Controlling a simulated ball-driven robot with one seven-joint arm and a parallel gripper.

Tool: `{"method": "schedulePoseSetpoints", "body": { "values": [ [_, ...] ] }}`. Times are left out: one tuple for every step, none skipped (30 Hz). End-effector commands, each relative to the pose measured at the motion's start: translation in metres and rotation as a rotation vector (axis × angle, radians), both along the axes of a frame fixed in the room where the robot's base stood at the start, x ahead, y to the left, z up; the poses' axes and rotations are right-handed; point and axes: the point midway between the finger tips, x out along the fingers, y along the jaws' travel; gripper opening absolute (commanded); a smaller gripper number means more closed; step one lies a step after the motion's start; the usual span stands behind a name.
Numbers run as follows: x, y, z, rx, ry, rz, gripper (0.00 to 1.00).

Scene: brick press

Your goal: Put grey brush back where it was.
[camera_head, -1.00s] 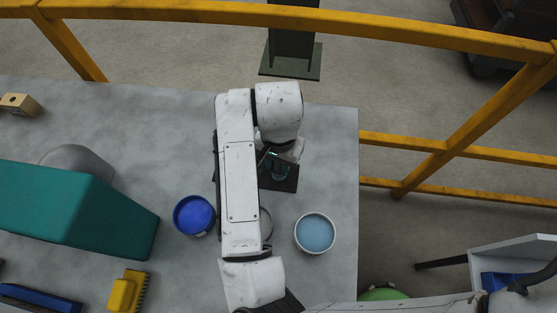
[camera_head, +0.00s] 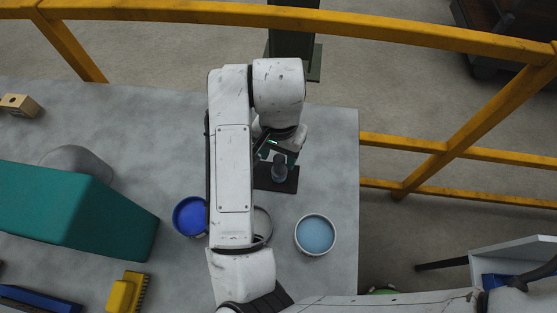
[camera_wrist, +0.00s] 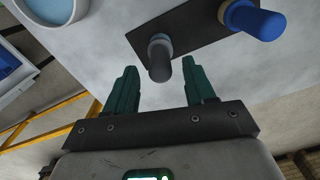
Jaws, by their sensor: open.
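The grey brush (camera_head: 279,168) stands upright on a dark mat (camera_head: 262,181) near the table's right edge. In the wrist view the grey brush (camera_wrist: 160,48) shows its rounded end towards me, at the near edge of the mat (camera_wrist: 187,24). My gripper (camera_wrist: 160,66) is open, with its two teal fingers apart and the brush's end seen between and just beyond their tips. In the head view my gripper (camera_head: 278,148) is partly hidden by my arm, just behind the brush. A brush with a blue handle (camera_wrist: 258,22) stands on the same mat.
A blue pot (camera_head: 190,216) and a white-rimmed pot of light blue liquid (camera_head: 315,234) stand in front of the mat, with another pot partly under my arm. A teal block (camera_head: 70,210) and a yellow brush (camera_head: 125,294) are left. Yellow rails (camera_head: 450,150) run past the table.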

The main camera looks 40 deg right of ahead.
Motion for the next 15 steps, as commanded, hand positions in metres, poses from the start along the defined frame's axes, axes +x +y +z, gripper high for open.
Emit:
{"method": "schedulePoseSetpoints", "body": {
  "values": [
    [0.001,0.000,0.012,0.002,-0.005,-0.003,0.54],
    [0.001,-0.001,0.019,0.002,-0.004,-0.005,0.54],
    [0.001,0.001,0.029,0.006,-0.004,-0.004,0.54],
    [0.001,0.001,0.034,0.006,-0.004,-0.004,0.54],
    [0.001,0.001,0.039,0.006,-0.004,-0.003,0.54],
    [0.001,0.000,0.046,0.005,-0.003,-0.004,0.54],
    [0.001,0.000,0.050,0.006,-0.004,-0.003,0.54],
    [0.001,0.000,0.054,0.004,-0.002,-0.003,0.54],
    [0.001,0.000,0.058,0.004,-0.003,-0.002,0.54],
    [0.001,0.000,0.062,0.003,-0.003,-0.002,0.54],
    [0.001,0.000,0.064,0.003,-0.003,-0.001,0.54],
    [0.001,-0.001,0.067,0.002,-0.002,-0.002,0.54],
    [0.001,-0.001,0.069,0.002,-0.001,-0.002,0.54],
    [0.001,-0.001,0.071,0.002,-0.001,-0.002,0.54],
    [0.001,-0.001,0.072,0.002,-0.001,-0.001,0.54]
  ]
}}
